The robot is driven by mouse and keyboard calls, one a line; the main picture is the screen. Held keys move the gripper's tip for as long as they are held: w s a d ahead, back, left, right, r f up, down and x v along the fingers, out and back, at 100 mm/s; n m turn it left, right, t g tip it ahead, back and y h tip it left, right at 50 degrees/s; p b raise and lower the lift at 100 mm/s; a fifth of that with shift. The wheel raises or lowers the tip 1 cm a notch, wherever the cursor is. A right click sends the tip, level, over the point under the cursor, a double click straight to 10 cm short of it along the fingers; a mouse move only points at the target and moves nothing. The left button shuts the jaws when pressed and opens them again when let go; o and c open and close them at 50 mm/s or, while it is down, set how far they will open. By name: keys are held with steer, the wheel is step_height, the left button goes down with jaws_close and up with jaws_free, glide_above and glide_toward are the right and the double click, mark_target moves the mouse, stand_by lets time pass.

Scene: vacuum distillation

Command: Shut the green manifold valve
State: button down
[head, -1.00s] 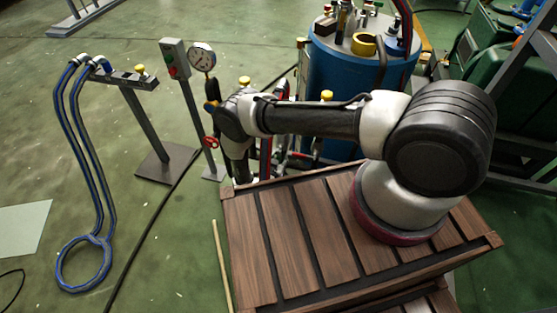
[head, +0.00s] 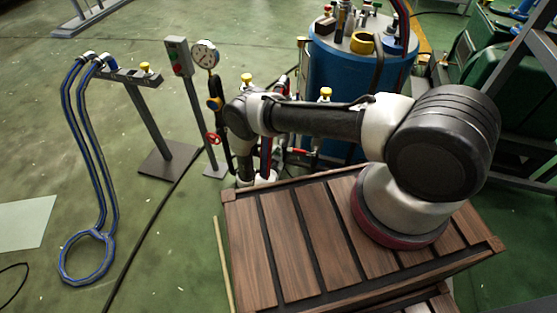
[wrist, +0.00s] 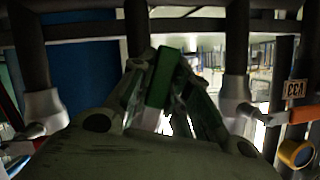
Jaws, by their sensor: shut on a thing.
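The green valve handle (wrist: 164,80) shows in the middle of the wrist view as an upright, flat green bar. My gripper (wrist: 165,70) is shut on it, with one finger on each side. Dark pipes stand behind and beside the handle, and the valve body is mostly hidden by my fingers. In the head view my forearm and wrist cover the gripper and the green handle, so neither can be made out there.
A blue tank (head: 335,85) stands behind my arm. A gauge post (head: 207,75) with a red hand wheel (head: 213,139) and a post with a red-green button box (head: 180,58) stand to the left. A blue hose loop (head: 87,258) hangs farther left. Wooden slats (head: 280,240) lie below my arm.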

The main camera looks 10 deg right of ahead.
steer(key=m, duration=0.1)
steer(key=a+m+t+y, duration=0.1)
steer(key=shift+w+a+r+m, duration=0.25)
steer(key=shift+w+r+m, duration=0.05)
steer(key=shift+w+r, duration=0.1)
steer(key=shift+w+a+r+m+t+y, duration=0.3)
steer(key=shift+r+m+t, duration=0.4)
steer(key=shift+m, duration=0.65)
steer(key=shift+w+a+r+m+t+y, duration=0.1)
steer(key=shift+a+r+m+t+y, duration=0.25)
steer(key=shift+r+m+t, duration=0.75)
steer(key=shift+w+a+r+m+t+y, duration=0.2)
steer(key=shift+a+r+m+y, duration=0.25)
steer(key=shift+m, duration=1.2)
steer(key=shift+d+r, duration=0.1)
steer(key=shift+d, duration=0.05)
steer(key=shift+h, duration=0.3)
steer(key=c, duration=1.3)
jaws_free()
